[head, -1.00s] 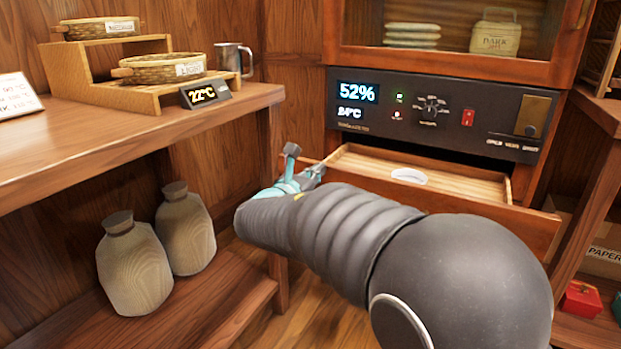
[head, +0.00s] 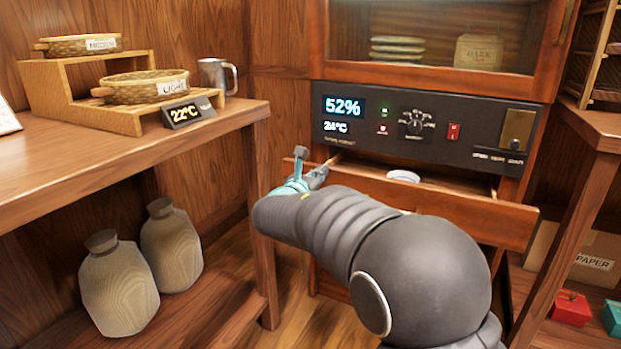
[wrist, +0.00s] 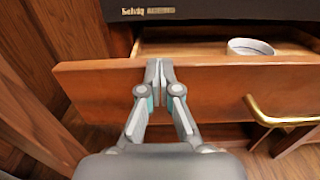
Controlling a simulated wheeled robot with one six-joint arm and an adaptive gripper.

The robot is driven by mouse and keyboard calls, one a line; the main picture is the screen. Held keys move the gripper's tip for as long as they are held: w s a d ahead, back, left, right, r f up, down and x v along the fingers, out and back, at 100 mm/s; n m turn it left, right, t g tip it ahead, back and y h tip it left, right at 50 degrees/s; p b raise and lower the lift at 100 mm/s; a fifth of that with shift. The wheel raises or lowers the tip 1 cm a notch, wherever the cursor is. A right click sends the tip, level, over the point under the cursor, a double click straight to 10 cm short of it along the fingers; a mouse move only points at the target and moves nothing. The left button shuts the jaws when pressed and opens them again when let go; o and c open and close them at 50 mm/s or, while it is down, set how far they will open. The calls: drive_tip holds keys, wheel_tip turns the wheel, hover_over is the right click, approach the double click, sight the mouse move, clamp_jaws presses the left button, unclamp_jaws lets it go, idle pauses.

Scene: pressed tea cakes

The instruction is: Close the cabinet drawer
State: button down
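The wooden cabinet drawer (head: 450,208) is partly open below the dark control panel. Its front also shows in the wrist view (wrist: 225,90), with a brass handle (wrist: 275,117) to the right. A small round white dish (head: 403,176) lies inside, and it shows in the wrist view (wrist: 250,47). My gripper (head: 306,165) is at the left part of the drawer front. In the wrist view its fingers (wrist: 161,72) are together, with nothing between them, and their tips are against or very near the front's upper edge. Contact is hard to tell.
The cabinet's control panel (head: 420,125) sits above the drawer, under a glass-fronted case. A wooden counter (head: 100,155) stands at the left, with two jars (head: 118,285) on its lower shelf. A red box (head: 571,308) lies low at the right.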

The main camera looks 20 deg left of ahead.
drive_tip(key=w, duration=0.4)
drive_tip(key=w+p, duration=0.1)
drive_tip(key=w, duration=0.2)
drive_tip(key=w+d+p, duration=0.1)
drive_tip(key=w, duration=0.3)
drive_tip(key=shift+w, duration=0.3)
drive_tip(key=shift+s, duration=0.15)
